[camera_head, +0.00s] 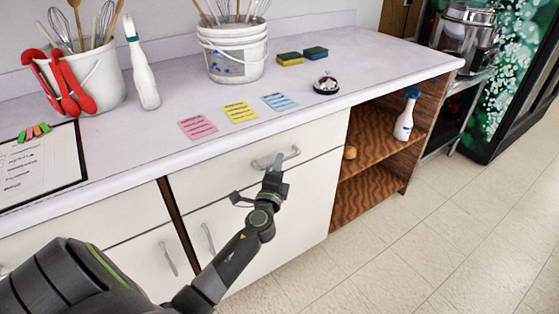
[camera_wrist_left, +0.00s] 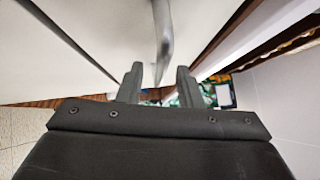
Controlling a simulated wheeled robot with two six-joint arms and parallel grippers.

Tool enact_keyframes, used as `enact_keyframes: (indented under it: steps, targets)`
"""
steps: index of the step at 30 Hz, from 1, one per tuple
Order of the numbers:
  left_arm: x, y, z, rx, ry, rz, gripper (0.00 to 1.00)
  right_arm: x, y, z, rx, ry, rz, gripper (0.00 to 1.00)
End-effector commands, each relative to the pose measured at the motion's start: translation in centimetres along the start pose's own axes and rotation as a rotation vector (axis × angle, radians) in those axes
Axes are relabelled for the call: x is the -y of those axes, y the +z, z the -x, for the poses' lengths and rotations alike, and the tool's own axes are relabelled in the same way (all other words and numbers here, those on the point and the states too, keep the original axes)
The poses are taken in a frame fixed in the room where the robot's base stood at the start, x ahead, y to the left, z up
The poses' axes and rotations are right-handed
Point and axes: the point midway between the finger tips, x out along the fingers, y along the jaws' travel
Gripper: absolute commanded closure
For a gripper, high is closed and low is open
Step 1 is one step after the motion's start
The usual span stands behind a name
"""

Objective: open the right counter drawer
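The right counter drawer (camera_head: 218,176) is a wide cream front under the countertop, and it looks closed. Its curved metal handle (camera_head: 291,153) is partly hidden by my left gripper (camera_head: 274,172), which is at the handle. In the left wrist view the grey handle (camera_wrist_left: 163,35) reaches down toward the gap between the two dark fingers of my left gripper (camera_wrist_left: 159,76). The fingers are apart, with visible room on both sides of the handle. I cannot tell whether either finger touches it. My right gripper is not in view.
The countertop holds a white bottle (camera_head: 142,75), utensil buckets, sticky notes, sponges (camera_head: 290,59) and a bell (camera_head: 326,85). A cupboard door with its own handle (camera_head: 208,238) is below the drawer. An open wooden shelf (camera_head: 375,160) is to the right. The floor in front is clear.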

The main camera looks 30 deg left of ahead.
Motion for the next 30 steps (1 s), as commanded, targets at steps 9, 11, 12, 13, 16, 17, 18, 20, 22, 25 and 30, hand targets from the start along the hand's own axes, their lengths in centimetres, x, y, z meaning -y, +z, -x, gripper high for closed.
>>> enact_keyframes:
  steps: [9, 11, 12, 13, 16, 17, 18, 20, 22, 25, 30]
  targets:
    - [0.0, 0.0, -2.1, 0.0, 0.0, 0.0, 0.68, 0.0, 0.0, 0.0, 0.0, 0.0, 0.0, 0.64]
    - [0.0, 0.0, -2.2, 0.0, 0.0, 0.0, 0.68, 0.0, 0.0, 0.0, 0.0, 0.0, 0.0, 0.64]
    - [0.0, 0.0, -2.2, 0.0, 0.0, 0.0, 0.68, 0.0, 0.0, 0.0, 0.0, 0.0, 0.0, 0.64]
    - [0.0, 0.0, -2.2, 0.0, 0.0, 0.0, 0.68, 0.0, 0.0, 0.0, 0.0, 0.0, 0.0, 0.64]
    - [0.0, 0.0, -2.1, 0.0, 0.0, 0.0, 0.69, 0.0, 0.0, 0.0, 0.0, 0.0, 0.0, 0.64]
    - [0.0, 0.0, -2.1, 0.0, 0.0, 0.0, 0.73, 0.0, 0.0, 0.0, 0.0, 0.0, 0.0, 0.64]
    - [0.0, 0.0, -2.1, 0.0, 0.0, 0.001, 0.78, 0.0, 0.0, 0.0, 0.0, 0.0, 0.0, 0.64]
    - [0.0, 0.0, -2.1, 0.0, 0.0, 0.0, 0.86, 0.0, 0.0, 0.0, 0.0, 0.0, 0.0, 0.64]
    - [0.0, 0.0, -2.1, 0.0, 0.0, 0.001, 0.95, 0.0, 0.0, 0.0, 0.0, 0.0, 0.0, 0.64]
    - [-0.1, 0.0, -2.1, 0.0, 0.001, 0.001, 1.0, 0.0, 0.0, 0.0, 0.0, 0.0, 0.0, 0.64]
    - [-0.1, 0.0, -2.1, 0.0, 0.001, 0.001, 1.0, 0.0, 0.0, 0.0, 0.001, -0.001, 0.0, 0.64]
